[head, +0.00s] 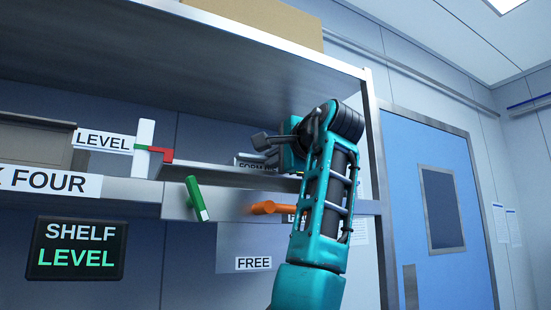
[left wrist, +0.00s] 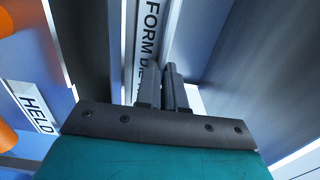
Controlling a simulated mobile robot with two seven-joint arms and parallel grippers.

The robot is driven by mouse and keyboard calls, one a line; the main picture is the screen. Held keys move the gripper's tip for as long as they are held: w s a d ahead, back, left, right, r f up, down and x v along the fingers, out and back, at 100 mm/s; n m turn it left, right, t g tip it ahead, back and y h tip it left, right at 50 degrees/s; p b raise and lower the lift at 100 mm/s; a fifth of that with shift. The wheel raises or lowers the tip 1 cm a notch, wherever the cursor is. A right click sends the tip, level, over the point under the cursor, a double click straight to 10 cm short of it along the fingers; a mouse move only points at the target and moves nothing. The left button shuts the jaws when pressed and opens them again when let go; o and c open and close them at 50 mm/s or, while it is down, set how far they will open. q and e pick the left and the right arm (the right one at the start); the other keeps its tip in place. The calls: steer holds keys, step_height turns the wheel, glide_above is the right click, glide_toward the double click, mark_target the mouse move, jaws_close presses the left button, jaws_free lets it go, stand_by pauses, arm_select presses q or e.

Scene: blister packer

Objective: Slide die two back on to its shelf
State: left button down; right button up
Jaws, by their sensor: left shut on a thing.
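The form die shows in the head view as a flat grey plate with a FORM DIE label (head: 254,163); its number is hidden behind my gripper. The label also shows in the left wrist view (left wrist: 148,40). My left gripper (head: 270,146) is at the label end of the die, under the upper shelf. In the left wrist view its two dark fingers (left wrist: 167,80) are close together beside the label, shut on the die's front part; the exact grip is hard to see. My right gripper is not in view.
A green lever (head: 197,198) and an orange lever (head: 272,208) sit below the die, near FREE (head: 253,263) and HELD (left wrist: 38,112) labels. A red pointer (head: 158,155) is beside the LEVEL label (head: 103,140). A display (head: 77,248) reads SHELF LEVEL. A rack post (head: 380,180) stands right.

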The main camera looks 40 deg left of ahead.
arm_select(q)
steer(key=c, duration=1.2)
jaws_free()
steer(key=shift+o, duration=0.2)
steer(key=shift+f, duration=0.1)
steer(key=shift+d, duration=0.1)
steer(key=b+v, duration=0.1)
steer(key=v, duration=1.1)
